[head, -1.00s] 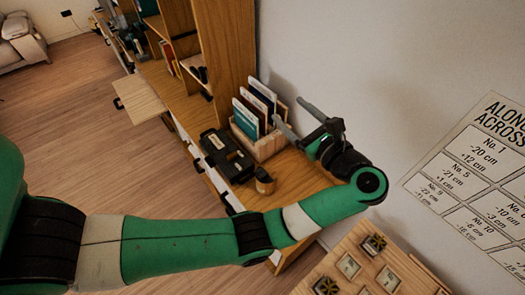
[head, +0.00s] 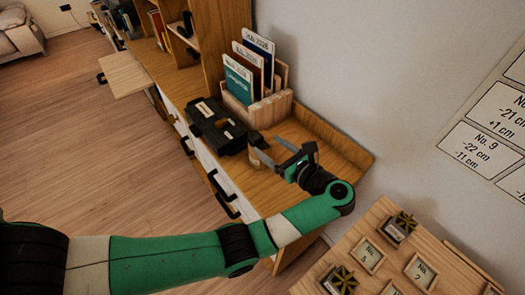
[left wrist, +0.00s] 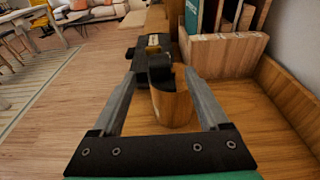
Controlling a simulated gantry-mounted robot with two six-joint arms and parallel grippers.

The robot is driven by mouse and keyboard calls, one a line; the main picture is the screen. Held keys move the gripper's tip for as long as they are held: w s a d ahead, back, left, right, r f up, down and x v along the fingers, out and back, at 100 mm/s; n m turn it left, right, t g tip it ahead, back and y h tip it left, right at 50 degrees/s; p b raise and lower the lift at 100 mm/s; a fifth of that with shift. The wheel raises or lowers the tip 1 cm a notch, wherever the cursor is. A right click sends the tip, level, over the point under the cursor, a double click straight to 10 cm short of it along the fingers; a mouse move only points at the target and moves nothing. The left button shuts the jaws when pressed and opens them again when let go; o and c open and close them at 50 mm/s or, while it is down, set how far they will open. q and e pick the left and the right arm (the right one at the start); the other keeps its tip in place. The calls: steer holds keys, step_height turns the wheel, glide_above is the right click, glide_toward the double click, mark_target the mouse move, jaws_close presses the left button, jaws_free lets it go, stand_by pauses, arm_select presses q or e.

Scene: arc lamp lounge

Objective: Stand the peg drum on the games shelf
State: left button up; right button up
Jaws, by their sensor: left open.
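A small wooden cylinder, which looks like the peg drum (head: 257,141), stands upright on the near end of the wooden cabinet top. My left gripper (head: 268,152) is open right at it, and its fingers hide part of it in the head view. In the left wrist view the drum (left wrist: 173,107) stands between the two spread fingers (left wrist: 160,88), with a dark part at its top. I cannot tell whether a finger touches it. A tall wooden shelf unit (head: 226,40) rises from the cabinet farther back; I cannot tell which shelf is the games shelf. My right gripper is not in view.
A black case (head: 217,127) lies just beyond the drum. A wooden rack (head: 269,108) with upright cards stands by the wall. A raised rim (head: 335,140) edges the cabinet top. A wooden board with numbered labels (head: 372,258) is at lower right. Open floor lies left.

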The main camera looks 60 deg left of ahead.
mark_target(260, 139)
arm_select(q)
steer(key=x, duration=0.7)
steer(key=shift+b, duration=0.4)
jaws_close()
steer(key=shift+r, duration=0.1)
stand_by(0.9)
